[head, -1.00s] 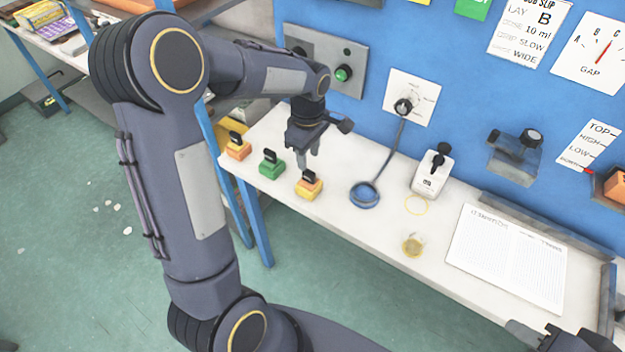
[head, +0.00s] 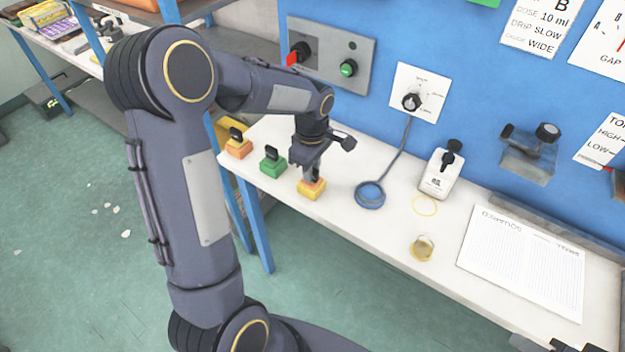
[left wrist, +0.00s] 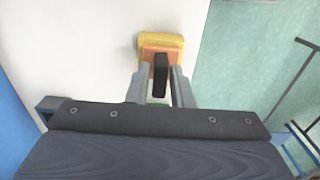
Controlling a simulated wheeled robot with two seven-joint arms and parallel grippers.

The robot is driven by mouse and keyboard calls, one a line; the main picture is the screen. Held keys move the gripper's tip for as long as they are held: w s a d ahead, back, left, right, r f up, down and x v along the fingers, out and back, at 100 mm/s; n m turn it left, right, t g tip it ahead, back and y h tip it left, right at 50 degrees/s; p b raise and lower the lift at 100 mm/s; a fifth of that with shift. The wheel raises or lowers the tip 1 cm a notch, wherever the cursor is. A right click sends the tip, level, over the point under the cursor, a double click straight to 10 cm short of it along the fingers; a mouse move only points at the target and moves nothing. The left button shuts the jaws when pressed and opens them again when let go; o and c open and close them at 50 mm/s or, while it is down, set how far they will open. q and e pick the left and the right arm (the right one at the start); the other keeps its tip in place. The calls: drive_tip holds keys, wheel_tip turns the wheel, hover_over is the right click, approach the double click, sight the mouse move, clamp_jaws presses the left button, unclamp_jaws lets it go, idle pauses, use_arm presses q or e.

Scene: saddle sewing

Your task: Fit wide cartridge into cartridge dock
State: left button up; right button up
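Three cartridges with black upright grips stand in a row at the left end of the white bench: an orange one (head: 238,150), a green one (head: 272,166) and a yellow-and-orange one (head: 311,192). No label tells me which is the wide one. My left gripper (head: 313,178) points down over the yellow-and-orange cartridge. In the left wrist view its fingers (left wrist: 161,75) stand on both sides of that cartridge's black grip (left wrist: 161,80), with narrow gaps showing. I cannot identify the cartridge dock with certainty. Dark parts of my right arm show at the bottom right edge.
A grey bracket (head: 528,158) is on the blue wall.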

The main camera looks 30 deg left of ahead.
use_arm(q)
clamp_jaws()
drive_tip(key=shift+r, duration=0.2)
drive_tip(key=shift+r+p, duration=1.5)
drive_tip(key=shift+r, duration=0.45)
drive_tip(key=shift+r+p, duration=1.5)
drive_tip(key=shift+r, duration=0.55)
